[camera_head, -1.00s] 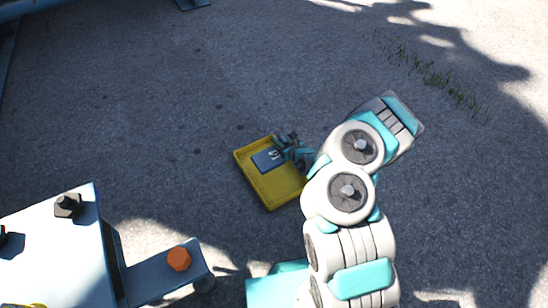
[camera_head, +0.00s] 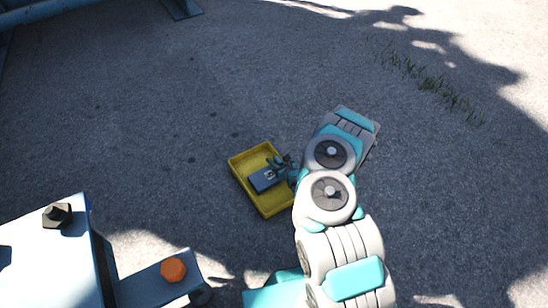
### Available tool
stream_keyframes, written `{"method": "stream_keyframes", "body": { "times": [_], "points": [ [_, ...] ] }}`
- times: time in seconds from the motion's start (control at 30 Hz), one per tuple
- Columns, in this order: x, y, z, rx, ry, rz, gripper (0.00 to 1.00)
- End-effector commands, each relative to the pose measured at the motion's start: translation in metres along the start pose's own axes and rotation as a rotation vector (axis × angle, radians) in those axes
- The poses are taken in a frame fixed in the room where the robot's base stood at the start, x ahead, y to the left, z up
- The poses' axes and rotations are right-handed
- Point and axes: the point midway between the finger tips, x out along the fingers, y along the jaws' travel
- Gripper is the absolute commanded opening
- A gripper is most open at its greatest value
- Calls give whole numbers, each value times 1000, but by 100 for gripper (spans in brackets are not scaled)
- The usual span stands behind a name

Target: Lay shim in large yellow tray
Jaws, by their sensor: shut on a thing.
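The large yellow tray (camera_head: 243,169) lies on the ground near the middle of the view. The shim (camera_head: 262,180), a small flat blue-grey plate with a light mark, is over the inside of the tray. My gripper (camera_head: 277,172) reaches in from the right, over the tray's right side, and is shut on the shim's right end. My arm hides part of the tray's right edge. I cannot tell whether the shim touches the tray floor.
A pale blue-white metal block (camera_head: 50,250) with a dark bolt (camera_head: 57,215) stands at lower left. An orange knob (camera_head: 173,270) sits on the bracket beside it. A blue frame foot (camera_head: 183,8) is at the top. The ground around the tray is open.

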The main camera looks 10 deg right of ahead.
Motion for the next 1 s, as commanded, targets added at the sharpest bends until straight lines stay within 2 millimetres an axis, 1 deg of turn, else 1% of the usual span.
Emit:
{"method": "stream_keyframes", "body": {
  "times": [0.27, 0.43, 0.47, 0.7, 1.0],
  "points": [
    [1, 0, 1, 0, -5, 0, 0],
    [2, 0, -3, 0, -5, 0, 0],
    [2, 0, -3, -1, -4, 0, 27],
    [2, 0, -3, -1, -3, 0, 54],
    [1, 0, -1, -1, -2, 0, 55]
  ]
}}
